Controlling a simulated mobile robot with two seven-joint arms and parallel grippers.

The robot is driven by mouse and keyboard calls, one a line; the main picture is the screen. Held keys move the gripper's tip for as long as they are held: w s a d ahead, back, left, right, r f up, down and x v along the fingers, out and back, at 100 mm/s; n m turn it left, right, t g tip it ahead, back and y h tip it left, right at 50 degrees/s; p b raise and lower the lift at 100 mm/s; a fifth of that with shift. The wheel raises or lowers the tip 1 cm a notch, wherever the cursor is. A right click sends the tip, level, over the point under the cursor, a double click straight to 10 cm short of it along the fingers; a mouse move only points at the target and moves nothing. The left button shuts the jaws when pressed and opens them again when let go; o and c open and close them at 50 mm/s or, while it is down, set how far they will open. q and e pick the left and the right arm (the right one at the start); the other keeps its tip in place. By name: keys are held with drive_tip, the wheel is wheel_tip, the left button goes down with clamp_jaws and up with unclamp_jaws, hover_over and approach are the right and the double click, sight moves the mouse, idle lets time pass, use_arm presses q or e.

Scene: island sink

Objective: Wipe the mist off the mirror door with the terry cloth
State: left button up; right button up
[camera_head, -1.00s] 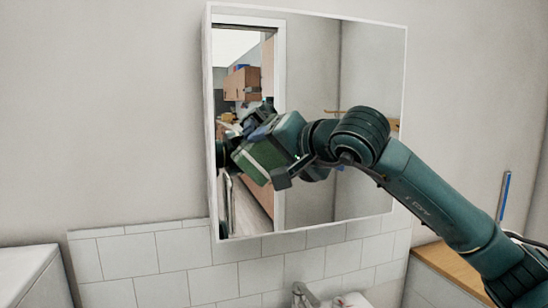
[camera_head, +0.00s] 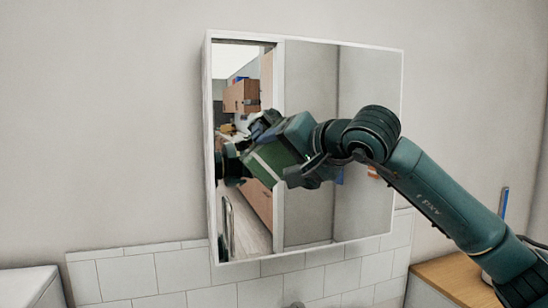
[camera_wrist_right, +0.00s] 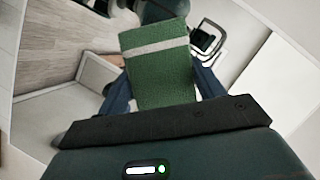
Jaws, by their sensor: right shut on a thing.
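The mirror door (camera_head: 310,80) is the front of a white-framed cabinet on the wall. Its reflections look sharp where visible; I cannot make out mist. My right gripper (camera_head: 284,146) is shut on the terry cloth (camera_head: 270,163), a green block-like cloth with a pale stripe. It is in front of the mirror's left-middle part; I cannot tell whether the cloth touches the glass. In the right wrist view the cloth (camera_wrist_right: 158,78) sticks out beyond the dark gripper, with the mirror's reflection behind. The arm hides part of the mirror. My left gripper is not in view.
White tiles (camera_head: 190,270) run along the wall below the mirror. A wooden counter (camera_head: 455,278) with an upright blue item (camera_head: 505,203) is at the right, near my arm. A white surface (camera_head: 28,285) is at the lower left. The wall around the mirror is clear.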

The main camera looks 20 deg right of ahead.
drive_tip(key=shift+w+d, duration=0.15)
drive_tip(key=shift+d, duration=2.6)
drive_tip(key=d+p, duration=0.2)
drive_tip(key=d, duration=1.6)
drive_tip(key=shift+w+d, duration=0.25)
drive_tip(key=shift+w, duration=0.05)
drive_tip(key=s+b, duration=0.3)
drive_tip(key=s, duration=0.3)
drive_tip(key=shift+b, duration=0.3)
drive_tip(key=shift+s+d, duration=0.1)
